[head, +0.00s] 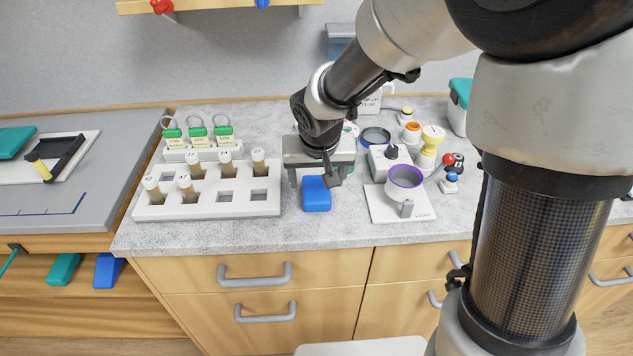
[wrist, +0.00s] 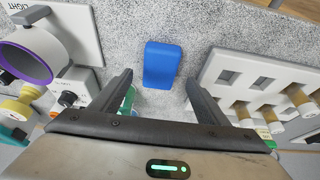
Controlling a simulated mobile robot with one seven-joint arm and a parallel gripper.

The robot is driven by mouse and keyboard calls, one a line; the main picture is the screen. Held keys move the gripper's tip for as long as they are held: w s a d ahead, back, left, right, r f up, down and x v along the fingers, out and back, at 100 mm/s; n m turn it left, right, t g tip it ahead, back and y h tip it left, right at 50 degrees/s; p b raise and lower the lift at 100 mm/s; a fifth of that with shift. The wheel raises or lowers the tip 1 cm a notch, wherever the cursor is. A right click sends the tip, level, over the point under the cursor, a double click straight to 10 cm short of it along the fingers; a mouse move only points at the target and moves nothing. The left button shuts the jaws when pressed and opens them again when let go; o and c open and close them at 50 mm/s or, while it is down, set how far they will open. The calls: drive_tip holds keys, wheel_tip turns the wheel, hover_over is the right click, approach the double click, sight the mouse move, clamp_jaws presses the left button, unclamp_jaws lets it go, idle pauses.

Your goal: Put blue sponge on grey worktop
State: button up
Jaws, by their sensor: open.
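The blue sponge (head: 316,194) lies on the grey speckled worktop (head: 255,234), between the white vial rack and the white square plate with the purple-rimmed cup. My gripper (head: 319,181) is above and just behind the sponge, with its fingers pointing down. In the wrist view the sponge (wrist: 162,65) shows beyond the open fingertips of my gripper (wrist: 158,80), roughly centred between them. The fingers are apart, and nothing is held.
The vial rack (head: 207,211) stands left of the sponge. The white plate (head: 420,213) with the cup (head: 404,181) is to its right. Green-capped tags (head: 197,134) and several small jars stand behind. The worktop's front edge is close in front of the sponge.

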drive_tip(key=s+d+r+h+p, duration=0.1)
drive_tip(key=s+d+r, duration=0.3)
drive_tip(key=s+r, duration=0.25)
drive_tip(key=s+d+r, duration=0.4)
drive_tip(key=s+r, duration=0.1)
drive_tip(key=r, duration=0.3)
drive_tip(key=s+d+r+t+y, duration=0.1)
drive_tip(key=s+d+r, duration=0.1)
drive_tip(key=s, duration=0.8)
drive_tip(key=shift+r, duration=0.15)
drive_tip(key=shift+d, duration=0.1)
